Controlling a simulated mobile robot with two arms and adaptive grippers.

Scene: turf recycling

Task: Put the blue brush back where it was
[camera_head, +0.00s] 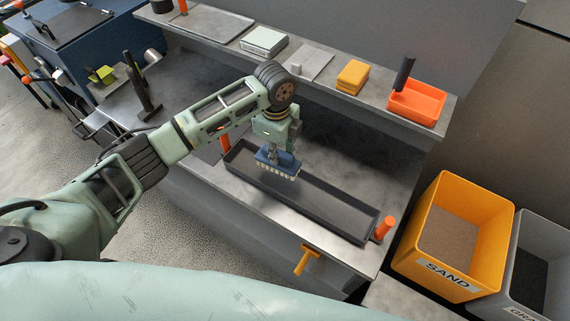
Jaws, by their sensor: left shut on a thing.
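My left arm comes in from the left, and my left gripper (280,140) points down over the long black tray on the workbench. It is shut on the blue brush (278,161), whose pale bristles point down. The brush is over the left part of the black tray (330,218); I cannot tell whether the bristles touch it. My right gripper is not in view.
A yellow SAND bin (463,214) and a grey bin (539,243) stand at right. Orange posts flank the black tray.

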